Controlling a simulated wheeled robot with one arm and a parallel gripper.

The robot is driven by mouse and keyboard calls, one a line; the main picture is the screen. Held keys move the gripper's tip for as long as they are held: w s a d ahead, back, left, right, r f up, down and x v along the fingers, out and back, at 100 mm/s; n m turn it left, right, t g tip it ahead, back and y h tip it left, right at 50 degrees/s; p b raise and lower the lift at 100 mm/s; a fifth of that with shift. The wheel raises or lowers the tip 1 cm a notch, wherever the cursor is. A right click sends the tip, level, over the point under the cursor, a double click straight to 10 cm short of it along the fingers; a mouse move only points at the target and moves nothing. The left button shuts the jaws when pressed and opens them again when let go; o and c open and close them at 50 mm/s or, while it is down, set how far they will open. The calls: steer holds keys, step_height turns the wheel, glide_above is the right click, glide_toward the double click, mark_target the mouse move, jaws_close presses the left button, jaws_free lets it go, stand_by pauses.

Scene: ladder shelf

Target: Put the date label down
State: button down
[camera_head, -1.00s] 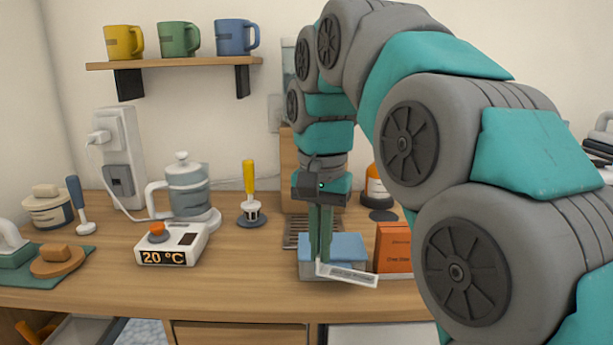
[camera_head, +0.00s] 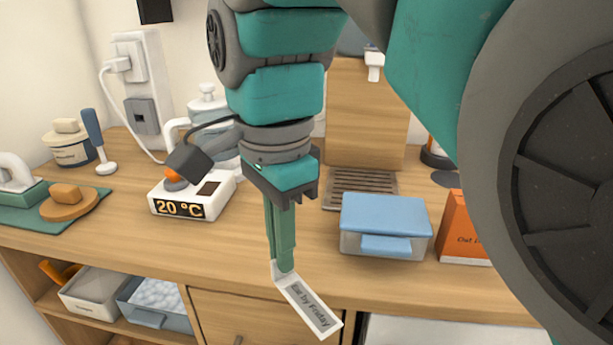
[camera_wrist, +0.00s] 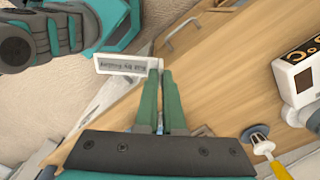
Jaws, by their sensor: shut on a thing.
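The date label (camera_head: 308,305) is a white tag with a grey face and dark lettering that appears to read "Use by Friday". My gripper (camera_head: 284,268) is shut on one end of it. The label hangs tilted down to the right, in front of the counter's front edge in the head view. In the wrist view, the label (camera_wrist: 125,66) sticks out to the left from my gripper's fingertips (camera_wrist: 160,72). The part between the fingers is hidden.
A blue-lidded clear box (camera_head: 385,215) stands right of my gripper, beside an orange carton (camera_head: 464,232). A thermometer reading 20 °C (camera_head: 190,196) is at left. Open shelves with bins (camera_head: 95,292) are below the counter (camera_head: 140,235). Bare counter lies between thermometer and box.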

steer(key=w+a, duration=0.2)
steer(key=w, duration=0.2)
steer(key=w+a+f+p, duration=0.1)
steer(key=w+a, duration=0.1)
steer(key=w, duration=0.3)
steer(key=w+a, duration=0.2)
steer(key=w, duration=0.3)
steer(key=shift+a+f+p, duration=0.2)
steer(key=shift+a+p, duration=0.05)
steer(key=shift+p, duration=0.1)
steer(key=shift+w+f, duration=0.1)
steer(key=shift+f, duration=1.7)
steer(key=c, duration=1)
jaws_free()
steer(key=shift+f, duration=0.1)
